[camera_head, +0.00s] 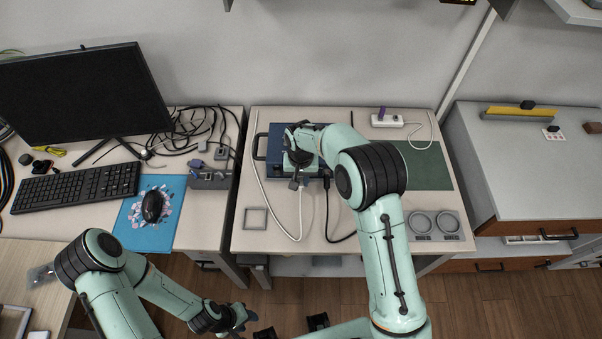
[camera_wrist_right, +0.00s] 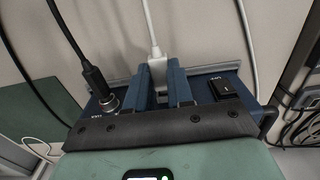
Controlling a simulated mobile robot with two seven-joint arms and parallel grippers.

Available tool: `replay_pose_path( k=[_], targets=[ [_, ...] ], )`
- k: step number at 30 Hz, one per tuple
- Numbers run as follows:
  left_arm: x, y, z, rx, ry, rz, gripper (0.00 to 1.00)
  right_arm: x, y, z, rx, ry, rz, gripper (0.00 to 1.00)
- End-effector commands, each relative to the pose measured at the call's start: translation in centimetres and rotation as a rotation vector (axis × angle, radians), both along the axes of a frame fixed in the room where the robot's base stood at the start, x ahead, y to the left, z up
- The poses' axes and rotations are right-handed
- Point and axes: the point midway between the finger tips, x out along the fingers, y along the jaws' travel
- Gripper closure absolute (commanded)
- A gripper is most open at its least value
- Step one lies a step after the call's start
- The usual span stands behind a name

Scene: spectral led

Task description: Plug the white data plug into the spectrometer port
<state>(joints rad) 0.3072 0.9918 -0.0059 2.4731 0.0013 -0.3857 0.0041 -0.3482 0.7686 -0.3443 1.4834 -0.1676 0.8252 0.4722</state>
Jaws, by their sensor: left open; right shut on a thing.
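The blue spectrometer (camera_head: 262,165) sits on the middle table, partly hidden under my right arm. Its panel (camera_wrist_right: 212,76) also shows in the right wrist view. My right gripper (camera_head: 297,184) is at its front side. In the right wrist view, the blue fingers (camera_wrist_right: 166,88) are shut on the white data plug (camera_wrist_right: 157,60), whose white cable leads away from the panel. The port and the plug's tip are hidden, so I cannot tell whether the plug is in. My left gripper (camera_head: 243,319) is open and empty, low over the floor in front of the tables.
A black plug (camera_wrist_right: 97,82) sits in a round connector on the panel, beside the fingers. A black switch (camera_wrist_right: 222,88) is on the other side. A green mat (camera_head: 426,166), a square frame (camera_head: 255,219) and a ring holder (camera_head: 435,225) lie on the table.

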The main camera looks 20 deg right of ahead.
Motion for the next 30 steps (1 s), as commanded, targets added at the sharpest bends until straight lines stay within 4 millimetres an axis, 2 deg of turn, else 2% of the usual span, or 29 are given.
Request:
replay_pose_path(
  k=[25,26,27,28,30],
  targets=[
    [0.37,0.0,0.49,0.0,-0.004,0.0,0.57,0.75,-0.37,0.09,-0.003,-0.011,-0.002,1.0],
    [0.37,0.0,0.49,0.0,-0.004,0.0,0.57,0.76,-0.37,0.09,-0.003,-0.011,-0.002,0.72],
    [0.37,0.0,0.49,0.0,-0.004,0.0,0.57,0.75,-0.36,0.09,-0.003,-0.011,-0.002,0.59],
    [0.37,0.0,0.5,0.0,-0.004,0.0,0.57,0.72,-0.34,0.09,-0.003,-0.01,-0.002,0.49],
    [0.37,0.0,0.5,0.0,-0.004,0.0,0.57,0.66,-0.3,0.07,-0.002,-0.008,-0.001,0.49]
  ],
)
